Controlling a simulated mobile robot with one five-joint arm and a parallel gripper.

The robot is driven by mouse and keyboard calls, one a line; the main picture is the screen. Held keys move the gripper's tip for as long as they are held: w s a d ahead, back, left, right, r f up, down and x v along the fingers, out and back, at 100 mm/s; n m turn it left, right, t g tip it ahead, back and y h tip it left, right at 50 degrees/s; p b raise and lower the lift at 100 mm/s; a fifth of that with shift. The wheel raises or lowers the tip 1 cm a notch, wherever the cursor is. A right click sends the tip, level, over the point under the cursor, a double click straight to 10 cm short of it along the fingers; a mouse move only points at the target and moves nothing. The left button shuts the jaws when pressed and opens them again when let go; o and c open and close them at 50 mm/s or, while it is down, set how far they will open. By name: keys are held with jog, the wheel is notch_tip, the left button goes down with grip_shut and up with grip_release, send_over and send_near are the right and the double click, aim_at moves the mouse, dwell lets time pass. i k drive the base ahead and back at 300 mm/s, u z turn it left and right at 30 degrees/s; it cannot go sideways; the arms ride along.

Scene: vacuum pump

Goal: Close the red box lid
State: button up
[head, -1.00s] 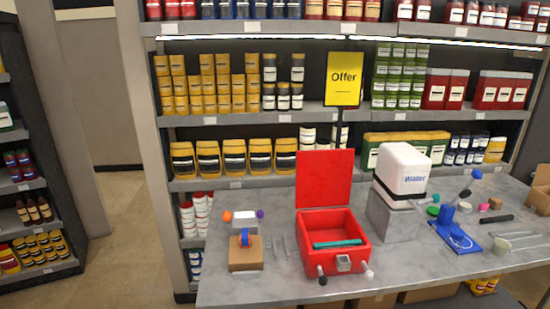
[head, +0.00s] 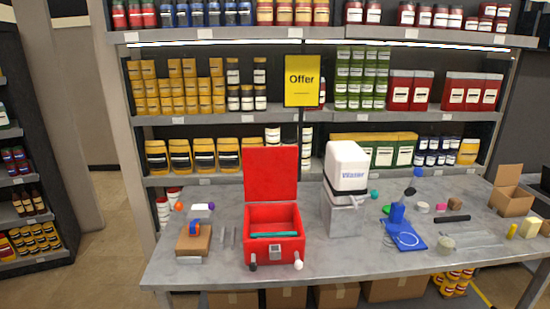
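The red box (head: 272,229) stands on the grey table, near its front edge and left of the middle. Its red lid (head: 270,174) is open and stands about upright at the back of the box. A teal bar-shaped thing (head: 273,235) lies inside the box. A grey latch plate (head: 275,252) is on the front wall. My gripper does not show in the head view.
Just right of the box, a white water container (head: 346,170) stands on a grey block (head: 341,216). A brown block (head: 194,241) with coloured parts is at the left. A blue pump-like thing (head: 402,232) lies further right. Stocked shelves stand behind the table (head: 320,257).

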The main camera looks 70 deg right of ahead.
aim_at(270, 174)
jog(key=u, duration=5.65)
jog(key=k, duration=0.9)
jog(key=z, duration=5.75)
